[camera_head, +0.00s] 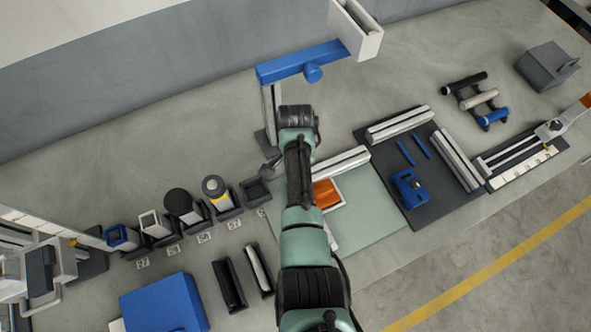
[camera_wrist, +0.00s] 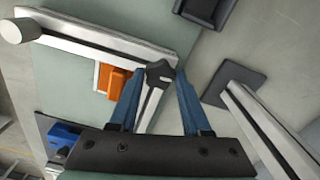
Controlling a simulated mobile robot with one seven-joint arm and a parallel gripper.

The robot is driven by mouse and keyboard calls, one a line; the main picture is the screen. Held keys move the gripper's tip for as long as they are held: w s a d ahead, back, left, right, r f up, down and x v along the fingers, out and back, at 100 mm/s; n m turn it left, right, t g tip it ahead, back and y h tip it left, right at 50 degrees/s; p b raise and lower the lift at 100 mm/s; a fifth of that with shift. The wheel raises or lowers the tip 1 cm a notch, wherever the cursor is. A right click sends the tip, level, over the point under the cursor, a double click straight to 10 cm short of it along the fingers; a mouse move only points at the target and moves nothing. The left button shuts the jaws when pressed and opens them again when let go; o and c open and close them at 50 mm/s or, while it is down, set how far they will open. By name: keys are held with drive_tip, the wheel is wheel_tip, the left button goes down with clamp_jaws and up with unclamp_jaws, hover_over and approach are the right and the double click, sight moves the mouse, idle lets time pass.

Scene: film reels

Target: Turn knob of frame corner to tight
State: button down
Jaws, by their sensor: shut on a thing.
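In the wrist view, a dark angular knob (camera_wrist: 160,74) with a small pale mark sits at the frame corner, where a long white bar (camera_wrist: 100,38) meets a second white bar (camera_wrist: 149,108). My gripper (camera_wrist: 159,76) has its two blue fingers on either side of this knob and is shut on it. The fingers partly cover the knob's sides, and whether it is tight cannot be told. In the head view, a white frame bar (camera_head: 341,161) lies on the pale green mat (camera_head: 375,208). My arm hides the corner and the knob there.
An orange block (camera_head: 326,193) lies inside the frame. A post with a blue crossbar (camera_head: 300,62) stands behind my wrist, and its white upright (camera_wrist: 265,130) is close on the right in the wrist view. A dark mat (camera_head: 430,215) with more bars lies right.

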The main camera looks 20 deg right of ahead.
drive_tip(key=shift+r+m, duration=0.1)
drive_tip(key=shift+m, duration=0.3)
drive_tip(key=shift+c, duration=1.8)
unclamp_jaws()
wheel_tip(320, 180, up, 13)
drive_tip(key=b, duration=0.1)
